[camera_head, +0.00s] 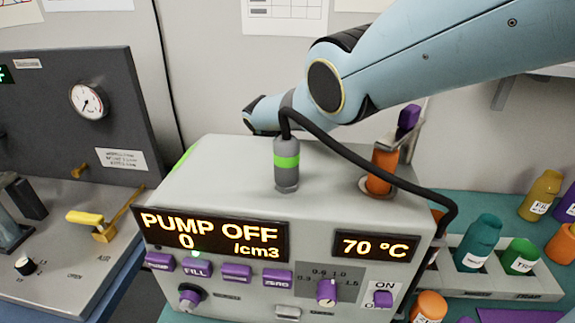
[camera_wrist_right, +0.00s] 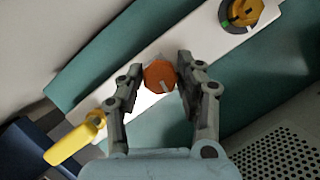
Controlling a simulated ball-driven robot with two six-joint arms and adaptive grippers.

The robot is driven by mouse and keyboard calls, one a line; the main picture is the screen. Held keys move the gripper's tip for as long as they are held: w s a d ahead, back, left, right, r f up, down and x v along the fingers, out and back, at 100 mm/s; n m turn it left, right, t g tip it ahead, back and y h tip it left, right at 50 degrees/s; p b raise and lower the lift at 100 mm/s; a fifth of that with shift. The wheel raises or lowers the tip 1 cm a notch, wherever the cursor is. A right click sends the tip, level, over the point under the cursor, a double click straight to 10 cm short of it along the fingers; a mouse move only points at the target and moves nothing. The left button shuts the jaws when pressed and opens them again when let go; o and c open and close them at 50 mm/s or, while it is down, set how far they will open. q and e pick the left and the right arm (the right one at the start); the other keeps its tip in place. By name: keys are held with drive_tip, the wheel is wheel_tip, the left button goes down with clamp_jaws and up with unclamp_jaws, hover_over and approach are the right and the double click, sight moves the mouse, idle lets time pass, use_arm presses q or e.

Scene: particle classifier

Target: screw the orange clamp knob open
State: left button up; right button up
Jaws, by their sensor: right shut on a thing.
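The orange clamp knob (camera_wrist_right: 158,76) shows in the right wrist view as a faceted disc with a pale mark on its face. It sits between the fingertips of my right gripper (camera_wrist_right: 162,70), which is shut on it, one finger on each side. A white plate (camera_wrist_right: 205,50) lies behind the knob. In the head view my right arm reaches in from the upper right and down behind the grey instrument box (camera_head: 225,165). The right fingers and the clamp knob are hidden there. My left gripper is not in either view.
In the wrist view, a yellow handle (camera_wrist_right: 75,140) lies lower left and a yellow-orange round part (camera_wrist_right: 242,12) upper right. The box carries a grey-green cylinder (camera_head: 286,165) with a black cable and an orange cylinder (camera_head: 381,170). A bottle rack (camera_head: 500,282) stands at right.

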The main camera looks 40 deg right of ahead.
drive_tip(key=shift+n+p, duration=0.3)
idle(0.4)
drive_tip(key=o, duration=1.1)
drive_tip(key=shift+o, duration=0.2)
